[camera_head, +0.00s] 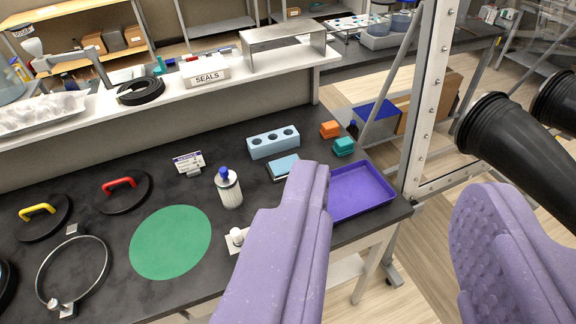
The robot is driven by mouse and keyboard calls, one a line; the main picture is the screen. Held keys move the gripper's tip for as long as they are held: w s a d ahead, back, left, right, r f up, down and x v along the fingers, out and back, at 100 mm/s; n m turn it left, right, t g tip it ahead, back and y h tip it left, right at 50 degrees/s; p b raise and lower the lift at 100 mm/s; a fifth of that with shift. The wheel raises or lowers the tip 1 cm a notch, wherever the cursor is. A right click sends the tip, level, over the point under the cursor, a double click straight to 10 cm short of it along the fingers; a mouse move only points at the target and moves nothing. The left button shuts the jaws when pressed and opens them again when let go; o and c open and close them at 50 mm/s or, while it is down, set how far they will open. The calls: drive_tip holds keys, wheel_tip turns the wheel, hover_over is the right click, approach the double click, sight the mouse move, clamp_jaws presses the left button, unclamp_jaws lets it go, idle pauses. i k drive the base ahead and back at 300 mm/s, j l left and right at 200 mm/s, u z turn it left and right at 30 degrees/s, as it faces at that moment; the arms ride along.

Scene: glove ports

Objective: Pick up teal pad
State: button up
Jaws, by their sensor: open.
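The teal pad (343,147) is a small block-like piece lying on the dark worktop near its right edge. It sits just in front of an orange pad (330,129), behind the purple tray (362,188). My gripper (395,185) has two purple fingers, spread wide apart and empty. The left finger covers part of the worktop and the tray's left side. The teal pad lies beyond the left fingertip and appears apart from it.
A light-blue block with holes (273,142), a flat blue pad (285,166) and a white bottle (229,188) stand left of the teal pad. A metal post (428,100) and black glove sleeves (510,130) are at right. The green round mat (171,241) is bare.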

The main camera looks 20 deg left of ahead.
sight(344, 146)
drive_tip(key=i+l+u, duration=0.35)
drive_tip(key=i, duration=0.25)
drive_tip(key=i+l+u, duration=0.35)
drive_tip(key=i+l, duration=0.2)
drive_tip(key=i+l+u, duration=0.35)
drive_tip(key=i+l, duration=0.2)
drive_tip(key=l, duration=0.1)
